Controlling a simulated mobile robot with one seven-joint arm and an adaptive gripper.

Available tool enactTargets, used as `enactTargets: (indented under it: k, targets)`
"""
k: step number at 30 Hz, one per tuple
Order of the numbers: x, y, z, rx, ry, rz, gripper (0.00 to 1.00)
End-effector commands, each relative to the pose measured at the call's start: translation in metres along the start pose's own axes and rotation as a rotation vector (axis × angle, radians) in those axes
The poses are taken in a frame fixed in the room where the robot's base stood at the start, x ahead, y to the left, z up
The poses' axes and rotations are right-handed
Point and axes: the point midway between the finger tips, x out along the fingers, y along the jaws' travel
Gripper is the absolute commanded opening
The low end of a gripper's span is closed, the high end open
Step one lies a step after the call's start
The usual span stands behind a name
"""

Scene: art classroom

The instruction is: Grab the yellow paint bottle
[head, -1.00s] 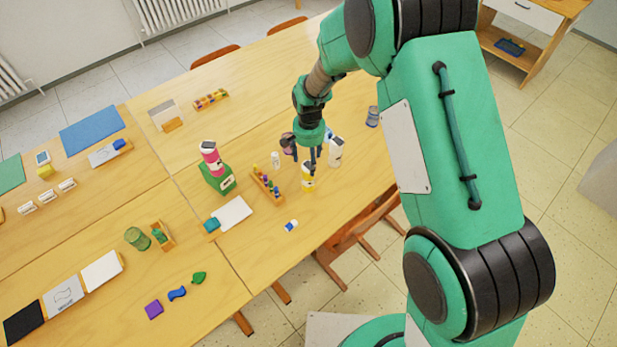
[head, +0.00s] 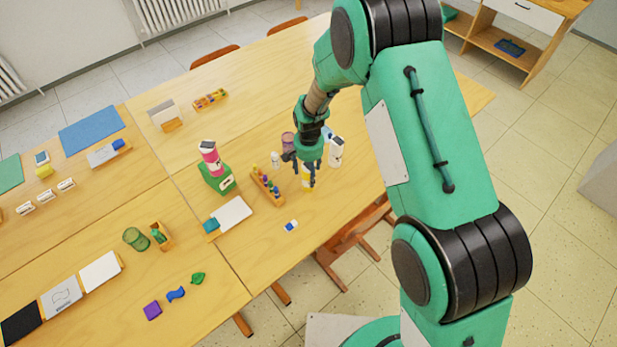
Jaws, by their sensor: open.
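The yellow paint bottle (head: 307,183) stands upright on the near right table, partly hidden by my gripper. My gripper (head: 304,181) points down from above, with its fingers spread on either side of the bottle. It is open; I cannot tell whether a finger touches the bottle. A white bottle with a dark label (head: 335,152) stands just to the right of and behind my gripper.
A wooden rack with several small coloured bottles (head: 266,187) stands close on the left. A purple jar (head: 288,142) and a small white bottle (head: 275,160) are behind. A pink bottle (head: 211,158) sits on a green box (head: 219,180). The table front is mostly clear.

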Motion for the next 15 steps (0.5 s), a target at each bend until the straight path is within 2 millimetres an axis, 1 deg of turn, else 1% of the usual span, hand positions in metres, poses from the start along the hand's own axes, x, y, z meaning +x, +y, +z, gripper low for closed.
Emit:
enactTargets:
  k: [5, 12, 15]
  targets:
    - [0.011, 0.000, 0.000, 0.000, -0.001, 0.001, 0.63]
    - [0.039, -0.001, 0.000, 0.000, -0.002, 0.001, 0.63]
    - [0.048, -0.001, 0.000, 0.000, -0.002, 0.001, 0.63]
